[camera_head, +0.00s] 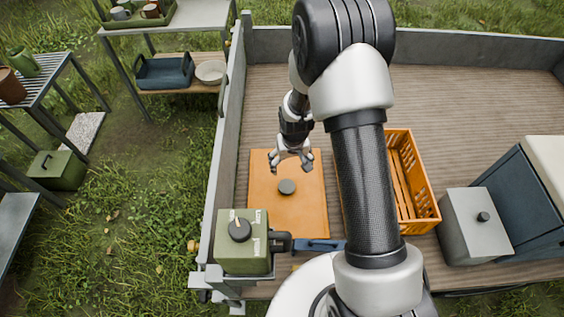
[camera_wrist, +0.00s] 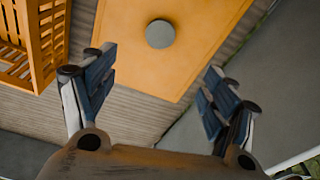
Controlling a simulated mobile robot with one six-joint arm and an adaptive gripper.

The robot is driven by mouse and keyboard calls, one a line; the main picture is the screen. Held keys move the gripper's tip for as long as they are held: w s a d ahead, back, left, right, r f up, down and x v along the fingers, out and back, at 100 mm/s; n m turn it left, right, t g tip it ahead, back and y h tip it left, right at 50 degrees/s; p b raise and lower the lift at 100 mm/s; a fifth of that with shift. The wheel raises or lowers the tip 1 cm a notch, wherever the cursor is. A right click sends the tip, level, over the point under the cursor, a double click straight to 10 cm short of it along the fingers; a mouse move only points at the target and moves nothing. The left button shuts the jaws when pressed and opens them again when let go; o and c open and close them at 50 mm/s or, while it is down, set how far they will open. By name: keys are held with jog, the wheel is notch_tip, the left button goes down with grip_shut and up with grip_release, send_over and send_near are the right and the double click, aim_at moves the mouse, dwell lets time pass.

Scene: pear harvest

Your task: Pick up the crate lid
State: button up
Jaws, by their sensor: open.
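The crate lid (camera_head: 267,215) is a flat orange panel with a round grey knob (camera_head: 287,187) on top. It lies on the cart's wooden floor near the left side wall. In the wrist view the lid (camera_wrist: 205,55) and its knob (camera_wrist: 160,34) show beyond my fingers. My gripper (camera_head: 303,165) is over the far part of the lid and looks apart from it. In the wrist view my gripper (camera_wrist: 155,92) is open, with nothing between its fingers. An orange slatted crate (camera_head: 424,200) stands right of the lid, partly hidden behind my arm.
A grey lidded box (camera_head: 476,235) and a blue cabinet (camera_head: 520,190) stand at the right. The cart's left wall (camera_head: 227,150) borders the lid. The far floor (camera_head: 460,95) is clear.

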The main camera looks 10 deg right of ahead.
jog(key=b, duration=0.3)
send_over(287, 186)
jog(key=s, duration=0.2)
jog(key=f, duration=1.4)
jog(key=shift+w+a+f, duration=0.1)
jog(key=shift+w+f, duration=0.1)
jog(key=shift+w+f+b, duration=0.25)
jog(key=shift+f+b, duration=0.15)
jog(key=shift+f, duration=0.65)
jog(key=shift+w+f+b, duration=0.2)
jog(key=shift+f+b, duration=0.25)
jog(key=shift+f, duration=0.6)
jog(key=shift+w+f+b, duration=0.25)
jog(key=shift+f+b, duration=0.15)
jog(key=shift+f, duration=0.65)
jog(key=shift+c, duration=0.3)
jog(key=c, duration=1.3)
jog(key=shift+r, duration=0.1)
